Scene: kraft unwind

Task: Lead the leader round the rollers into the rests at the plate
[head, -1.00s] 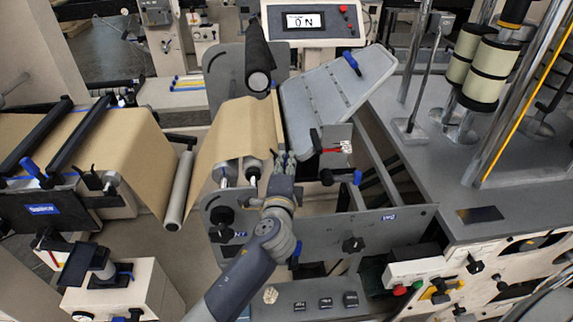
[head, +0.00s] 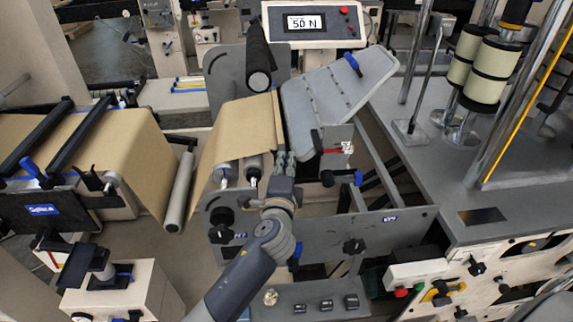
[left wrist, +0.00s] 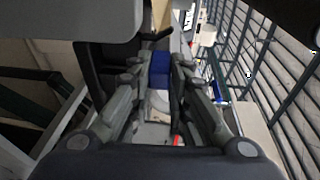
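The brown paper leader (head: 238,130) hangs over a pair of rollers (head: 252,165) in the middle of the head view. Its right edge ends beside my left gripper (head: 285,163), which points away at the roller frame. In the left wrist view, the fingers of that gripper (left wrist: 158,75) lean together with a blue piece (left wrist: 160,68) showing between them; whether they grip it is unclear. A tan strip (left wrist: 160,14) shows beyond the fingertips. The grey slanted plate (head: 325,100) stands right of the leader. My right gripper is out of view.
A lower roller (head: 180,190) and the wide paper web (head: 110,150) lie at left. A side panel (head: 345,235) with black knobs stands below the plate. Tall posts and cream rolls (head: 492,70) stand at right.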

